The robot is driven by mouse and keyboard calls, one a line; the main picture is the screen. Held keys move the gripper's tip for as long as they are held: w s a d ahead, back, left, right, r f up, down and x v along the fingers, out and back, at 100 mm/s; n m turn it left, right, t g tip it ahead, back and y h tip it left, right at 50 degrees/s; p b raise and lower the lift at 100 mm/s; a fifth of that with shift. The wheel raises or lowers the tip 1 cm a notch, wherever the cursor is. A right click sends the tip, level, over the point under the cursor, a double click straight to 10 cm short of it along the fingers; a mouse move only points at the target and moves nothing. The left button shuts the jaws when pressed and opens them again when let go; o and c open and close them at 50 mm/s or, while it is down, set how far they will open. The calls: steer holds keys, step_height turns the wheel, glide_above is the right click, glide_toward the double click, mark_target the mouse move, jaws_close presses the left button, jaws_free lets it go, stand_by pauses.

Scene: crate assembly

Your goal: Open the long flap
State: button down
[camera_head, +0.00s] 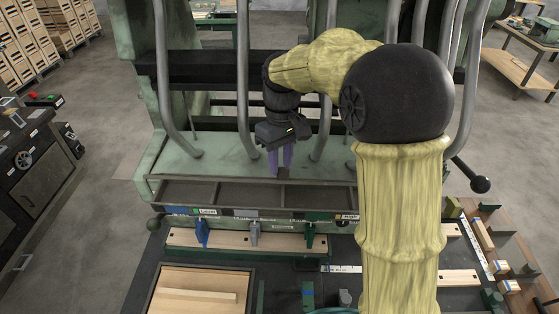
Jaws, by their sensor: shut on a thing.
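A wide, pale green panel (215,152), which looks like the long flap, spans the machine above a row of dark compartments. My gripper (281,168) points down at its front edge, right of the panel's middle. Its purple fingers are shut on a small dark piece there, which looks like a handle of the flap. The fingertips partly hide this piece. My arm hides the panel's right part. I cannot tell how far the flap is open.
Below are dark open compartments (190,193) and blue (202,231), grey (253,232) and green (309,234) levers over a wooden strip. Curved grey bars (243,80) stand close around my gripper. A framed wooden board (200,290) lies in front. A control cabinet (40,160) stands left.

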steer(key=shift+w+d+f, duration=0.3)
steer(key=shift+d+f, duration=0.15)
steer(key=shift+f, duration=0.05)
steer(key=c, duration=1.5)
jaws_free()
steer(key=o, duration=0.4)
steer(key=shift+w+f, duration=0.1)
steer(key=shift+w, duration=0.2)
steer(key=shift+c, duration=0.2)
steer(key=shift+w+f, duration=0.2)
steer(key=shift+w, duration=0.5)
steer(key=shift+s+r, duration=0.3)
steer(key=shift+s, duration=0.15)
steer(key=shift+w, duration=0.1)
